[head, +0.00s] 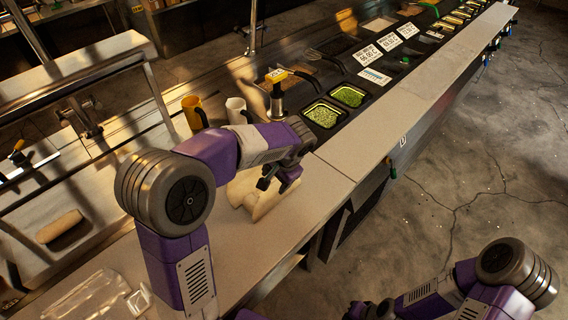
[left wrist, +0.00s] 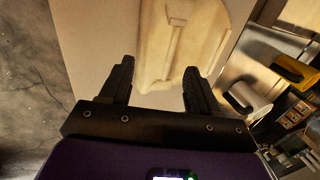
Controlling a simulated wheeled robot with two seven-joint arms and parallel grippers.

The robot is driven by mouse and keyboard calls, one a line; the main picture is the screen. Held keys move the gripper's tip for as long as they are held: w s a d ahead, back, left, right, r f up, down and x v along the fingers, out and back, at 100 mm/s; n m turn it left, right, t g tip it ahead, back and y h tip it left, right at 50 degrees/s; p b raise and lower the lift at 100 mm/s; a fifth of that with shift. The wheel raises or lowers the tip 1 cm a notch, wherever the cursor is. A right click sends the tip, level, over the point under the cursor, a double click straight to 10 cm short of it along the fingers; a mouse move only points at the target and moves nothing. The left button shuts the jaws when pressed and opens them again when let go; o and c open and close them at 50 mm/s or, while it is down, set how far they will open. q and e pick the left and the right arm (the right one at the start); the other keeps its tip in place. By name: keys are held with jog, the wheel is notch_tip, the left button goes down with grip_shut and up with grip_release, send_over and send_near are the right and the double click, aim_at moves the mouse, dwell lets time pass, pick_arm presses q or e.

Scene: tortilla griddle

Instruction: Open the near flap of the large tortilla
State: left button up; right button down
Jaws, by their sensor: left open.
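The large tortilla (head: 262,205) is pale and lies folded on the light counter, partly hidden behind my left gripper in the head view. In the left wrist view the tortilla (left wrist: 205,35) shows long straight fold lines and a narrow raised strip along its middle. My left gripper (head: 279,184) is over the tortilla. In the left wrist view its two fingers (left wrist: 158,68) are spread wide with nothing between them, pointing at the tortilla's end. I cannot tell whether they touch it. My right arm is at the lower right of the head view; its gripper is at the bottom edge and unclear.
A yellow mug (head: 194,113) and a white mug (head: 237,111) stand behind the tortilla. Food trays with green filling (head: 348,95) sit to the right. A rolled item (head: 59,226) lies at the left. The counter (head: 322,188) is clear right of the tortilla.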

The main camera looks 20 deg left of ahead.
aim_at(269, 191)
pick_arm(q)
jog(key=b+x, duration=0.1)
jog(key=x, duration=0.4)
jog(key=shift+s+a+f, duration=0.15)
jog(key=shift+f, duration=0.15)
jog(key=shift+a+f, duration=0.2)
jog(key=shift+f, duration=0.45)
